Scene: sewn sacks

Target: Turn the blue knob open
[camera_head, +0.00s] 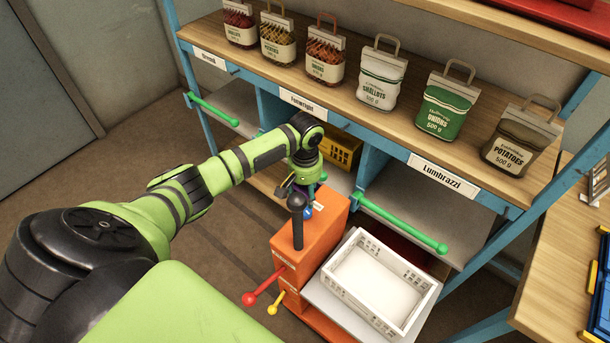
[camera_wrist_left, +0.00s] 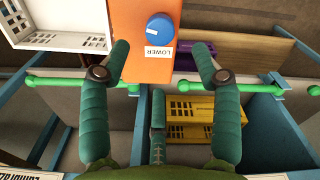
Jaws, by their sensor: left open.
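The blue knob (camera_wrist_left: 160,28) sits on the face of an orange box (camera_wrist_left: 138,62), above a white label reading LOWER, in the left wrist view. In the head view the knob (camera_head: 308,212) shows only as a small blue patch beside my gripper on the orange box (camera_head: 286,247). My right gripper is not in view.
A white crate (camera_head: 345,300) stands right of the orange box. A black-topped post (camera_head: 297,222) and red (camera_head: 250,299) and yellow (camera_head: 272,309) levers stick out from the box. Green bars (camera_head: 400,222) front the shelf. Several sacks (camera_head: 445,106) stand on the shelf top.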

